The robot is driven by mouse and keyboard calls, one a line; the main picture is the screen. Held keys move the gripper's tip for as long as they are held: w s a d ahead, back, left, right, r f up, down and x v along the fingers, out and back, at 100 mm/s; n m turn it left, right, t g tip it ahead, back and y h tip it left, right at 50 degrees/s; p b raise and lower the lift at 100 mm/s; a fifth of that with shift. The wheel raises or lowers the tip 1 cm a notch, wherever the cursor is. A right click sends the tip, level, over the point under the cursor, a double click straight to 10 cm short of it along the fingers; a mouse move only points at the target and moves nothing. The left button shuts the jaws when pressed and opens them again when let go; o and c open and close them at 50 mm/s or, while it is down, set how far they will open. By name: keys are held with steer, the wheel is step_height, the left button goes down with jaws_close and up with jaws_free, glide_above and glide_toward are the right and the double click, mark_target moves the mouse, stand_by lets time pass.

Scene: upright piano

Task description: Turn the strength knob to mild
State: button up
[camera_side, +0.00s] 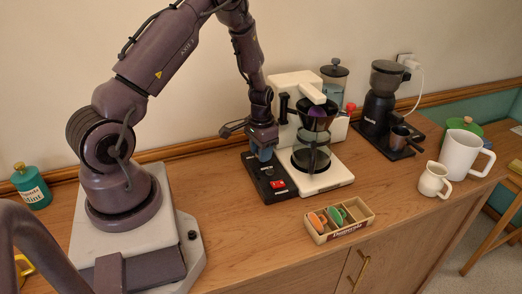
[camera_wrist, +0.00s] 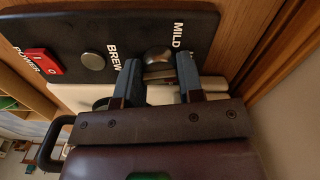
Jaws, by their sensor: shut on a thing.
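The coffee maker (camera_side: 318,170) stands mid-counter, with its black control panel (camera_side: 256,176) on its left side. In the wrist view the panel (camera_wrist: 135,22) carries the words MILD, BREW and POWER. The dark, rounded strength knob (camera_wrist: 158,54) sits by the MILD label. My gripper (camera_wrist: 158,66) has a blue finger on each side of the knob and is shut on it. The knob's pointer cannot be made out. In the side view my gripper (camera_side: 264,152) is low over the panel's far end and hides the knob.
A red power switch (camera_side: 277,184) and a silver brew button (camera_wrist: 93,61) share the panel. A small wooden box (camera_side: 340,220) stands in front. A grinder (camera_side: 384,105), a white jug (camera_side: 434,180) and a pitcher (camera_side: 460,153) stand right.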

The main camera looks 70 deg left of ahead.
steer(key=n, duration=0.4)
steer(key=shift+n, duration=2.8)
steer(key=o, duration=0.9)
step_height(320, 180, up, 13)
steer(key=shift+f, duration=0.1)
